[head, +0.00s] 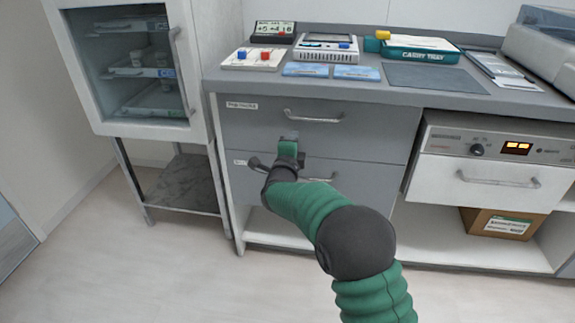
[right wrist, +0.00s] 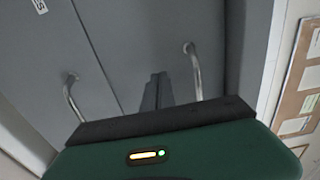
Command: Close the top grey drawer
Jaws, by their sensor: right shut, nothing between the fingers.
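The top grey drawer (head: 365,131) is the upper front of the grey cabinet, with a metal bar handle (head: 315,117) and a small label at its left. Its front looks flush or nearly flush with the cabinet; a small gap cannot be ruled out. My right gripper (head: 289,137) is shut and empty. Its tips are in front of the lower part of this drawer, below and left of the handle; contact cannot be told. In the right wrist view the shut fingers (right wrist: 156,92) point at the grey fronts, between two handles. My left gripper is not in view.
A lower grey drawer (head: 375,190) with its own handle is partly behind my right arm. The countertop (head: 455,99) holds a carry tray (head: 420,49) and several devices. A glass-door cabinet (head: 135,65) stands left, a white drawer unit (head: 480,185) right. The front floor is clear.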

